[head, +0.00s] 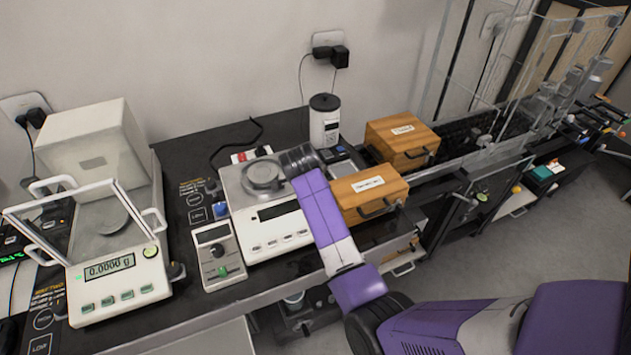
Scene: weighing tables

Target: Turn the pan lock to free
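The middle balance (272,236) has a round pan (263,176) on top and a dark, blank-looking display on its front. My purple arm reaches over the balance's right side. Its dark end, my gripper (298,160), is beside the pan at the right; its fingers cannot be made out. I cannot tell whether it touches anything.
Another balance (120,290) at the left reads 0.0000 g, with a clear-framed shield and a white box behind. Two wooden boxes (401,138) and a white canister (324,122) stand at the right and back. Cables lie on the black table (190,160). Clear panels rise farther right.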

